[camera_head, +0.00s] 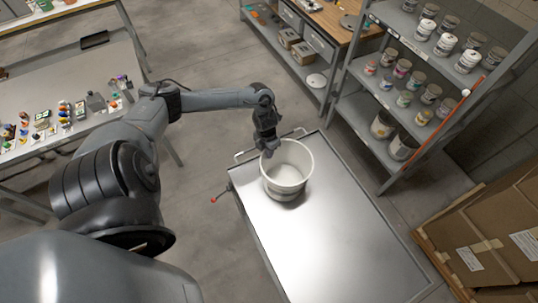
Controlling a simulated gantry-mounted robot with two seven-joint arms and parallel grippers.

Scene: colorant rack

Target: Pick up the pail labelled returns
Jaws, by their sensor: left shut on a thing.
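A white, open-topped pail (294,189) stands upright at the far end of a grey metal cart top (315,245). It looks empty inside. No label can be read on the side that shows. My left arm reaches in from the left, and my left gripper (268,149) points down at the pail's far left rim, shut on that rim. The fingertips are small and partly hidden by the rim. Whether the pail's base touches the cart is hard to tell. My right gripper is out of view.
A grey shelf rack (405,110) with several jars, tins and pails stands right of the cart. Cardboard boxes (490,240) sit at the lower right. A table (60,110) with small items is at left. The near cart top is clear.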

